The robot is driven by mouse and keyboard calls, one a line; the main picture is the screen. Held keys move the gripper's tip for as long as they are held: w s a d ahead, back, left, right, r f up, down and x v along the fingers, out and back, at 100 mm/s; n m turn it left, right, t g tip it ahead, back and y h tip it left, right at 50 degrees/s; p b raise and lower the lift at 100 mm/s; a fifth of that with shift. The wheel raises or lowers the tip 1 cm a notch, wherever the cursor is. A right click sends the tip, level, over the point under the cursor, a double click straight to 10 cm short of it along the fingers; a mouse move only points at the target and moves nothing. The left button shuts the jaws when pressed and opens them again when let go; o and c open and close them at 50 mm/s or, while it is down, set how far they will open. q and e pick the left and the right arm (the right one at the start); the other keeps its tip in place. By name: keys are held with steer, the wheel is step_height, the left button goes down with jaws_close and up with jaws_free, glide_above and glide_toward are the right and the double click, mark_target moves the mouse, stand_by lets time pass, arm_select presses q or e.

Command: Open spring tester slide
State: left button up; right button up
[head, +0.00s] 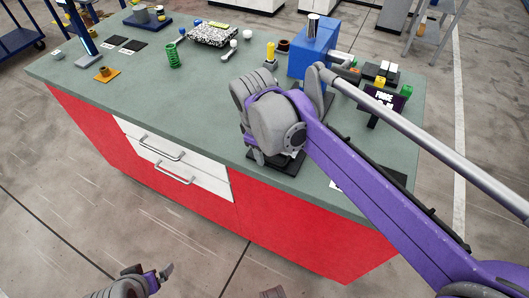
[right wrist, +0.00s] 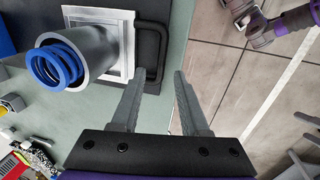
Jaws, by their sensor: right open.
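The spring tester shows in the right wrist view as a grey cylinder (right wrist: 95,45) with a blue spring (right wrist: 58,66) in its mouth, on a silver plate (right wrist: 118,70). A black bar handle (right wrist: 157,45) stands at the plate's right side. My right gripper (right wrist: 160,74) is open and empty, its fingertips close to the handle's near end; I cannot tell whether they touch. In the head view my right wrist hides most of the tester; part of its black base (head: 290,166) shows. My left gripper (head: 162,274) is low in front of the bench, its jaws unclear.
White drawers (head: 180,160) with handles are in the red front. The top's left front is clear.

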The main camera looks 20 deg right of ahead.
step_height(320, 180, up, 9)
steer(key=s+a, duration=0.1)
steer(key=shift+f+p, duration=0.2)
steer(key=shift+p, duration=0.2)
steer(key=s+d+f+m+t+y+p, duration=0.1)
steer(key=s+f+m+t+p, duration=0.3)
steer(key=s+f+m, duration=0.4)
steer(key=s+f+p, duration=0.1)
steer(key=s+f, duration=0.3)
steer(key=f, duration=0.1)
steer(key=shift+s+f, duration=0.2)
steer(key=shift+s, duration=0.1)
